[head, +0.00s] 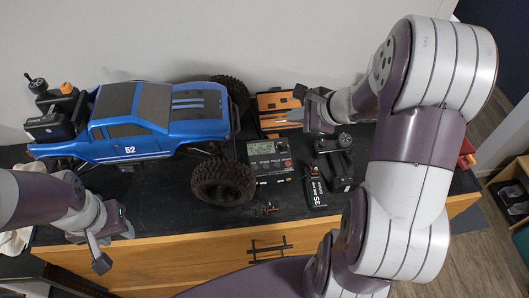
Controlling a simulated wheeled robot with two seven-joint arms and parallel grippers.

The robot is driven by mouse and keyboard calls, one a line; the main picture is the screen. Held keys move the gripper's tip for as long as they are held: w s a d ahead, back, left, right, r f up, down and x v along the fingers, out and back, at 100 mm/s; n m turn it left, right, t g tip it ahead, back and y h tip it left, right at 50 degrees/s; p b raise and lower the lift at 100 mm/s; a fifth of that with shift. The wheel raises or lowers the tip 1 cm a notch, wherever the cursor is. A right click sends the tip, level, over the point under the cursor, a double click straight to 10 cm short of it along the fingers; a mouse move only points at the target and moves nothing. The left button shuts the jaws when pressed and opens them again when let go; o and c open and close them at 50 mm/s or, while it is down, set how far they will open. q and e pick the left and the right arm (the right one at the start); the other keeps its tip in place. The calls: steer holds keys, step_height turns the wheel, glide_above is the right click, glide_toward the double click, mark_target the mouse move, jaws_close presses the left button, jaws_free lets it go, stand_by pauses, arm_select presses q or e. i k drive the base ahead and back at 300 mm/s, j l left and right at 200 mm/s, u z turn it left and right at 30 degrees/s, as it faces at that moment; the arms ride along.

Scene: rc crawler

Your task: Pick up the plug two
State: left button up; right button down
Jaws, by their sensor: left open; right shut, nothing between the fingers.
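A small dark connector (268,208) lies on the black mat just right of the front wheel; I cannot tell whether it is plug two. A black battery pack (314,190) marked 3S lies to its right. A charger (268,158) with a lit grey screen sits behind the connector. My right gripper (302,108) is shut and empty at the back, by the orange and black box, well behind the connector. My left gripper (115,248) is open and empty at the table's front left, below the truck and apart from it.
A blue crawler truck (150,125) with big black tyres fills the left and middle of the table (190,255). An orange and black box (278,103) stands at the back. A black device (335,160) lies beside the battery. My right arm covers the table's right side.

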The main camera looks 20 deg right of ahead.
mark_target(314, 173)
steer(key=z, duration=1.35)
